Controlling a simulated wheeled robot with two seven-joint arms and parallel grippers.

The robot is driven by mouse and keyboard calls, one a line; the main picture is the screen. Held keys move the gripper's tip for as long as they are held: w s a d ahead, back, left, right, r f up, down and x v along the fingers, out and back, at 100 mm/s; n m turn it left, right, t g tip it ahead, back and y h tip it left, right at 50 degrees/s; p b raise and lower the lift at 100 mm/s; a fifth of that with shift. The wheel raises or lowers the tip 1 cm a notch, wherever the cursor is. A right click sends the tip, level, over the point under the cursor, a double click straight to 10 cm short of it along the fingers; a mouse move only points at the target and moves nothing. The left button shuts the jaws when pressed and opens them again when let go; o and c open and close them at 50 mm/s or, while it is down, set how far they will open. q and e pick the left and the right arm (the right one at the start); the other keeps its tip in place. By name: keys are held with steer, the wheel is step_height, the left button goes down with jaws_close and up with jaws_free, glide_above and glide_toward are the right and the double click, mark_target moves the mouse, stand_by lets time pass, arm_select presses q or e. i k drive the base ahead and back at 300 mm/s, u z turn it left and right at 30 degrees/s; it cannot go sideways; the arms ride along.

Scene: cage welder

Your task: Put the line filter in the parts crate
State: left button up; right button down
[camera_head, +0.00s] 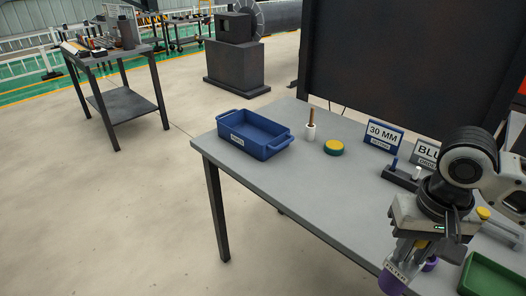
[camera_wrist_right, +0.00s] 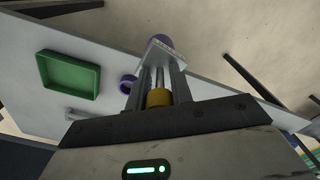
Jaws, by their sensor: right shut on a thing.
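The line filter (camera_head: 392,283) is a purple part with a pale label plate, at the lower right of the head view. My right gripper (camera_head: 408,252) is shut on it and holds it near the table's front edge. In the right wrist view the filter's purple body (camera_wrist_right: 160,41) shows beyond the fingertips, partly hidden by its label plate. The parts crate (camera_head: 268,152) is a blue, labelled open box on the far left of the grey table, well away from the gripper. It looks empty. My left gripper is not in view.
The table (camera_head: 335,200) is clear between crate and gripper. A brown-and-white upright item (camera_head: 310,126), a yellow-green round item (camera_head: 334,147) and a 30 MM sign (camera_head: 383,137) stand along the back. A green tray (camera_head: 492,277) and another purple part (camera_wrist_right: 127,85) lie near the gripper.

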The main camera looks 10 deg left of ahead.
mark_target(252, 133)
steer(key=u, duration=0.75)
steer(key=i, duration=1.55)
steer(key=z, duration=0.15)
